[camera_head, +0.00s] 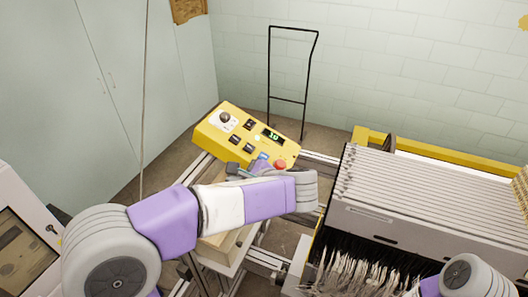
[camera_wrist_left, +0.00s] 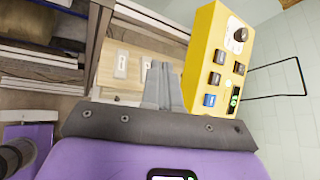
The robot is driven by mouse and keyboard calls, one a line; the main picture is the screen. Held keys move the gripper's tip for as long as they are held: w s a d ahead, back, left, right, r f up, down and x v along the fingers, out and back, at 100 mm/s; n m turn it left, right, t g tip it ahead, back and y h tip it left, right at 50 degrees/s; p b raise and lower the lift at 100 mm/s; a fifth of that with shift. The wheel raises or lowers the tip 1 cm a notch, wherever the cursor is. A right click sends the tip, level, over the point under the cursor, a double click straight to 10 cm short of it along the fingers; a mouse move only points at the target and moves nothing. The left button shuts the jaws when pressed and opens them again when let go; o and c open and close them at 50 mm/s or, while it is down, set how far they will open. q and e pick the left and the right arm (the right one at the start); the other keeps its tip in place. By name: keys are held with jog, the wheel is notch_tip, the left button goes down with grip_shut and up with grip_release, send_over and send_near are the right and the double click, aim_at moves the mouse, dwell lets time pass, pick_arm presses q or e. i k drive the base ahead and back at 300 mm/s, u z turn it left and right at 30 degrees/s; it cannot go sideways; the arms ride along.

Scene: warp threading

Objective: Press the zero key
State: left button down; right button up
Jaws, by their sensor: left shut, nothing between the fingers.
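The yellow control box (camera_head: 213,138) stands at the centre of the head view, with a knob, several dark keys, a blue key (camera_head: 263,156), a red button (camera_head: 280,165) and a lit green display (camera_head: 273,135). The key labels are too small to read, so I cannot tell which is the zero key. My left gripper (camera_head: 234,170) is just in front of the box's near edge, below the keys. In the left wrist view the fingers (camera_wrist_left: 163,86) are shut and empty, left of the box (camera_wrist_left: 200,45) and its blue key (camera_wrist_left: 209,100). My right gripper is out of view.
A loom-like machine (camera_head: 385,205) with hanging dark and pale threads fills the right. A black wire frame (camera_head: 269,80) stands behind the box by the wall. A pale cabinet with a screen (camera_head: 20,250) is at lower left.

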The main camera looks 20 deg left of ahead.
aim_at(262, 156)
jog(key=z, duration=0.55)
jog(key=k, duration=1.35)
jog(key=z, duration=0.05)
jog(key=i, duration=0.5)
jog(key=u, duration=0.65)
jog(key=i, duration=1.3)
jog(key=z, duration=0.65)
